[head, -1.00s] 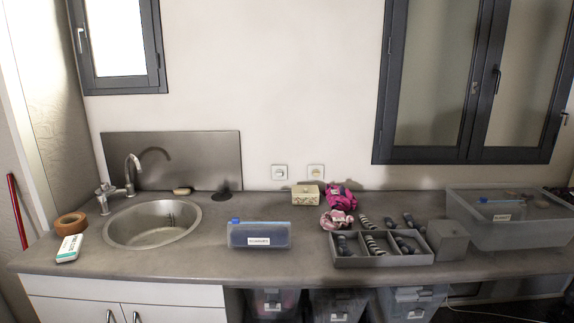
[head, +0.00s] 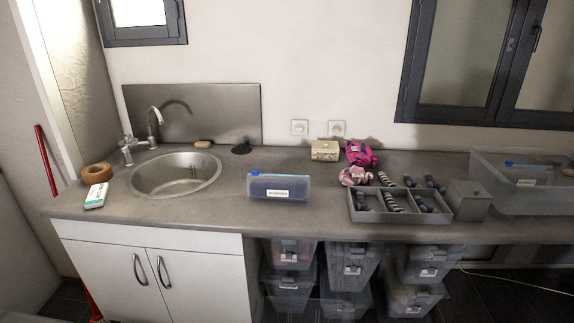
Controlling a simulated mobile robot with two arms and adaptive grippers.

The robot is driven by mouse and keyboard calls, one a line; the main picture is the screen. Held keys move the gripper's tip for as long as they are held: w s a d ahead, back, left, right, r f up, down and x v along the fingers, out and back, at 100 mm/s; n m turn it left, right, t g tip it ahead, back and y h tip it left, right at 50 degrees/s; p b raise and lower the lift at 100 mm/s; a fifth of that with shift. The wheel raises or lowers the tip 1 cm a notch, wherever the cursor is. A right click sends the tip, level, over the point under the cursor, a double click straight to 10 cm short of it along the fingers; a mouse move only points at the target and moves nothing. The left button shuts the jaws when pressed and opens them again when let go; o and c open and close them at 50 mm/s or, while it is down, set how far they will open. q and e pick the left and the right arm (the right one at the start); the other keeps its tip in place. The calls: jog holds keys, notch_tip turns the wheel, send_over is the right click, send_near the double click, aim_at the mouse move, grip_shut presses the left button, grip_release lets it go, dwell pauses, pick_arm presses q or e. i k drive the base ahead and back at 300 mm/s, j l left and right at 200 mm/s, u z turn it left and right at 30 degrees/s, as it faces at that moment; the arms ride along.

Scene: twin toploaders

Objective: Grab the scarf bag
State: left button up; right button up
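A clear zip bag (head: 279,187) with a blue slider, dark contents and a white label stands on the counter between the sink and the divided tray. A second bag (head: 522,167) with a blue slider and a label lies in the translucent bin (head: 488,196) at the right. Both labels are too small to read, so I cannot tell which is the scarf bag. Neither of my grippers is in view.
The grey divided tray (head: 403,215) holds rolled socks, with more socks, a pink scrunchie (head: 356,176) and a magenta item (head: 361,154) behind it. A sink (head: 176,176) is at left. Lidded bins (head: 352,262) stand under the counter. The counter front is mostly clear.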

aim_at(270, 187)
jog(key=i+j+z, duration=0.85)
